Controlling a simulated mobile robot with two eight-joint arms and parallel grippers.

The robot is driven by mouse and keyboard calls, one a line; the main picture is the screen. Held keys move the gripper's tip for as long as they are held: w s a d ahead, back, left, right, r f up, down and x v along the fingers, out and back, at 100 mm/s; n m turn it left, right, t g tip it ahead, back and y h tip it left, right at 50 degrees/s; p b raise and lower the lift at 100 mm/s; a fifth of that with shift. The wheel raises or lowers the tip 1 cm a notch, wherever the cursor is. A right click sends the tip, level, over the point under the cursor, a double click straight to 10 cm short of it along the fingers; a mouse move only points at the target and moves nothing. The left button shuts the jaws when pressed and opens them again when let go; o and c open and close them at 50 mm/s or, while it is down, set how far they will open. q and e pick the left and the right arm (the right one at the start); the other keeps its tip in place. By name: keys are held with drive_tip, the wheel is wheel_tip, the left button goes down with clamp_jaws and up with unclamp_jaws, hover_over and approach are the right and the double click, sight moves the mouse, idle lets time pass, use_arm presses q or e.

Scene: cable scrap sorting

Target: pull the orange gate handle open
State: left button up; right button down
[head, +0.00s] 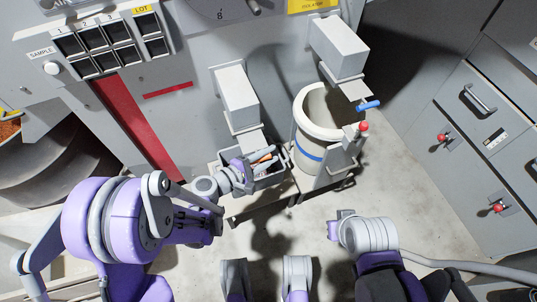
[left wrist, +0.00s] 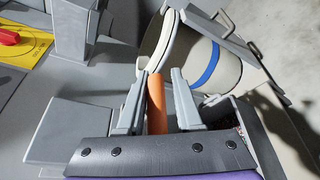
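The orange gate handle (head: 262,158) is a short orange bar by the grey box-shaped chute, above a small grey bin (head: 272,177). In the left wrist view the handle (left wrist: 155,104) stands between the two fingers of my left gripper (left wrist: 160,100). The left finger is close beside it, and a gap shows on the right side, so the gripper is open around it. In the head view my left gripper (head: 248,172) is at the handle and partly hides it. My right gripper (head: 334,230) is low at the centre right, away from the handle; its fingers are not clear.
A white drum (head: 309,155) with a blue band stands right of the bin. Grey cabinets with red knobs (head: 443,138) line the right. Open floor (head: 410,200) lies between.

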use_arm(q)
drive_tip(key=shift+a, duration=0.1)
drive_tip(key=p+v, duration=0.1)
drive_tip(key=v, duration=0.9)
drive_tip(key=shift+s+a, duration=0.2)
drive_tip(key=shift+a, duration=0.05)
drive_tip(key=shift+r, duration=0.15)
